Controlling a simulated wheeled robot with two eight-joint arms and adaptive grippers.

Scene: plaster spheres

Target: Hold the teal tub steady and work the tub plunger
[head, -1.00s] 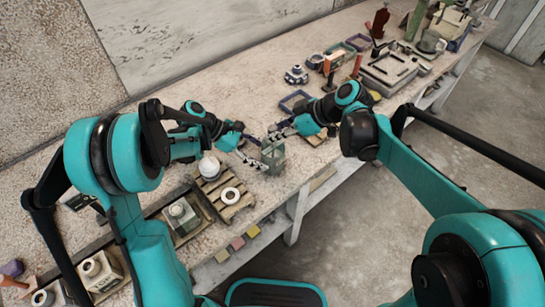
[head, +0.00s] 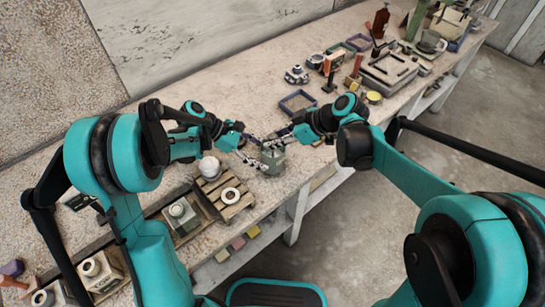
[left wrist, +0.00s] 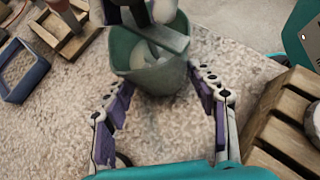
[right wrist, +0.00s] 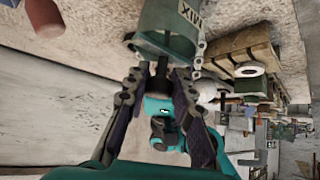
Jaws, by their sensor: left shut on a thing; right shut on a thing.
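The teal tub (head: 272,162) stands upright near the bench's front edge. Its open mouth shows in the left wrist view (left wrist: 150,78), with pale curved shapes inside. My left gripper (head: 251,150) reaches the tub from the left, with one finger on each side of its wall, shut on it. The right wrist view shows the tub's wall with the letters MIX (right wrist: 180,38). My right gripper (head: 278,138) is above the tub's mouth, its fingers closed around a dark upright part, seemingly the tub plunger (right wrist: 161,68). The plunger's lower end is hidden.
A dark blue tray (head: 298,102) lies behind my right gripper. Tools and a grey case (head: 388,70) crowd the bench's far right.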

